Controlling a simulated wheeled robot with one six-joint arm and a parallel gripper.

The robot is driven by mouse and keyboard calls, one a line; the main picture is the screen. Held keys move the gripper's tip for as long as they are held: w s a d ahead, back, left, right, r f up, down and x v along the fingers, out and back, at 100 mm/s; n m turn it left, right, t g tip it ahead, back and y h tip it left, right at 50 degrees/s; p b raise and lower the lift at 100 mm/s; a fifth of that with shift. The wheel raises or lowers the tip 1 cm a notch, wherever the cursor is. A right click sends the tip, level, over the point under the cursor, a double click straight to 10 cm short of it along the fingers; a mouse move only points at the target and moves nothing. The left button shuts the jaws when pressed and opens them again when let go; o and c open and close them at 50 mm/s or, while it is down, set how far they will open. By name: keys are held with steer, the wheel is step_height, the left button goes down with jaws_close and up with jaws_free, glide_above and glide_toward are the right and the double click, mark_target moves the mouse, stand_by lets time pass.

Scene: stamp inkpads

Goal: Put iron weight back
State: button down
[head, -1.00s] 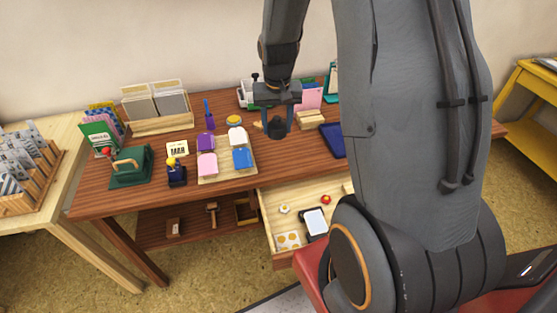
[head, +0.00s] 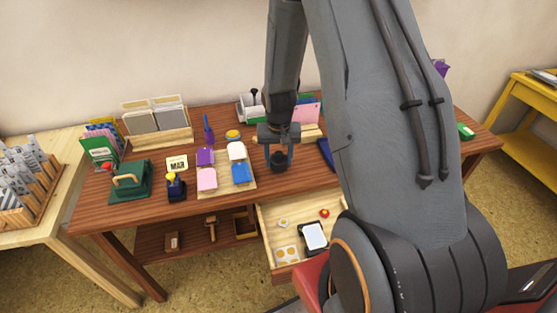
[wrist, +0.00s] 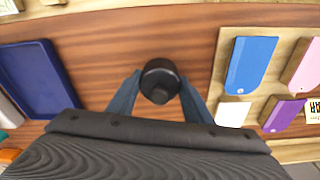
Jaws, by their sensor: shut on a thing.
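The iron weight (head: 278,160) is a small dark, round knobbed piece at the table's front middle, above or on the wood; I cannot tell whether it touches. It also shows in the wrist view (wrist: 160,81), between the two fingers. My gripper (head: 279,152) is shut on it, pointing down, just right of the inkpad board. In the wrist view the gripper (wrist: 160,92) has one finger on each side of the weight. Part of the weight is hidden by the fingers in the head view.
A wooden board (head: 228,190) with coloured inkpads lies left of my gripper. A dark blue tray (head: 326,154) is to its right. The open drawer (head: 265,223) below holds a white-faced pad and small items. A green press (head: 130,182) stands at far left.

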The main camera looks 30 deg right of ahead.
mark_target(279, 161)
steer(key=shift+f, duration=0.4)
steer(key=shift+f, duration=0.15)
steer(key=c, duration=0.9)
jaws_free()
steer(key=r, duration=0.3)
steer(key=r+b, duration=0.1)
steer(key=r, duration=0.3)
steer(key=s+r+b, duration=0.1)
steer(key=r, duration=0.2)
steer(key=shift+a+r, duration=0.2)
steer(key=shift+a, duration=0.05)
steer(key=s+a+r+n, duration=0.1)
steer(key=s+a+r, duration=0.1)
steer(key=s, duration=0.3)
steer(key=s+a+r+n, duration=0.2)
steer(key=s+a, duration=0.3)
steer(key=s, duration=0.1)
steer(key=s+a+r+n, duration=0.1)
steer(key=s+a+r, duration=0.1)
steer(key=s+a, duration=0.2)
steer(key=shift+s+r+n+y+b, duration=0.1)
steer(key=shift+s+n+y+b, duration=0.2)
steer(key=shift+s, duration=0.7)
